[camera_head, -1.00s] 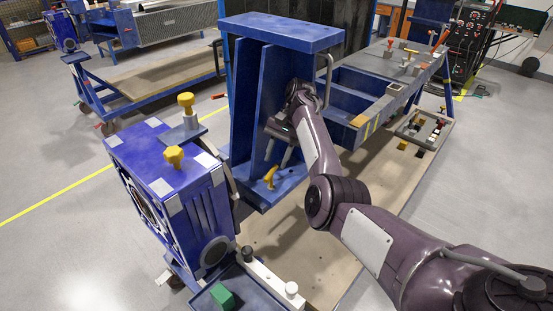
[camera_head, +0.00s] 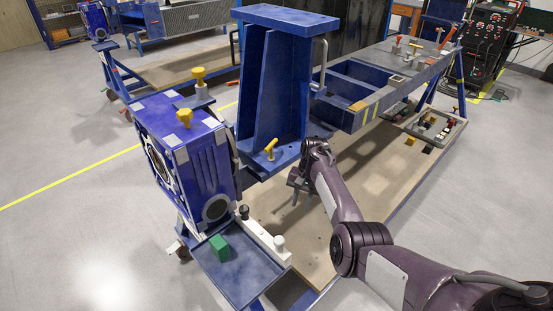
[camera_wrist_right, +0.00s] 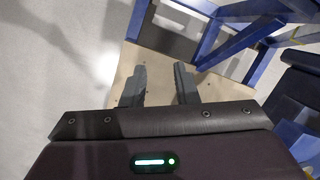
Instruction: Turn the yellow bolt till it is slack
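A yellow bolt (camera_head: 270,149) with a handle-like head stands tilted at the foot of the blue upright bracket (camera_head: 287,90). Two more yellow knobs show on the left: one on top of the blue housing (camera_head: 184,117), one on a grey post (camera_head: 198,76) behind it. My right gripper (camera_head: 297,196) is below and right of the bolt at the bracket's foot, apart from it, pointing down. In the right wrist view its two fingers (camera_wrist_right: 160,78) are spread with nothing between them. My left gripper is not in view.
A blue tray (camera_head: 245,277) with a green block (camera_head: 219,247) lies in front. A white bar (camera_head: 262,243) with knobs lies along its edge. A blue frame table (camera_head: 375,95) extends at the right. The beige board (camera_head: 330,215) under my gripper is mostly clear.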

